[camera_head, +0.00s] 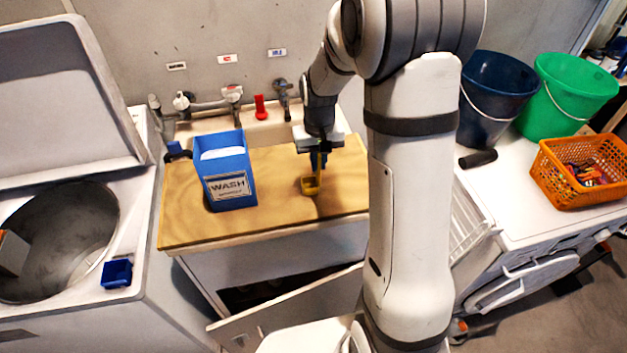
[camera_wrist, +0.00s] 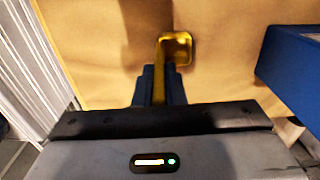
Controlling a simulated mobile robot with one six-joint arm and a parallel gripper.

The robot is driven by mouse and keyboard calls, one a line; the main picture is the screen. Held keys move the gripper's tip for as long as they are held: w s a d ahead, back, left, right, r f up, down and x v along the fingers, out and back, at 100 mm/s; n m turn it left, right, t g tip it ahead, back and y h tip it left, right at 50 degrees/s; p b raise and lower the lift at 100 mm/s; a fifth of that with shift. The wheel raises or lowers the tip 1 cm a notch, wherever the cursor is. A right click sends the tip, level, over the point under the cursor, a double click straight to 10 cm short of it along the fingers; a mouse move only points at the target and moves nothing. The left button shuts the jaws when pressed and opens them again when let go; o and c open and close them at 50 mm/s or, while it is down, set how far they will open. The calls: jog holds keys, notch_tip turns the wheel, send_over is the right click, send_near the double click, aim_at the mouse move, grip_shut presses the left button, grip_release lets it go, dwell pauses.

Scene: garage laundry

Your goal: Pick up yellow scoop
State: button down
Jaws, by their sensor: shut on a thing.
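The yellow scoop (camera_head: 310,187) is at the right part of the wooden board (camera_head: 270,222), below my gripper (camera_head: 319,158). In the wrist view the scoop's square cup (camera_wrist: 177,47) is just beyond the fingertips, and its handle runs back between them. My gripper (camera_wrist: 160,85) is shut on the handle. The handle stands roughly upright with the cup at the bottom. I cannot tell whether the cup touches the board or is slightly above it.
A blue WASH box (camera_head: 225,172) with white contents stands on the board to the left. Taps (camera_head: 232,95) line the wall behind. An open washer (camera_head: 60,235) is at left. A blue bucket (camera_head: 492,95), green bucket (camera_head: 565,95) and orange basket (camera_head: 575,190) are at right.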

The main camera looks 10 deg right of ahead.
notch_tip(320, 180, up, 10)
jog(key=shift+b, duration=0.75)
dwell(0.3)
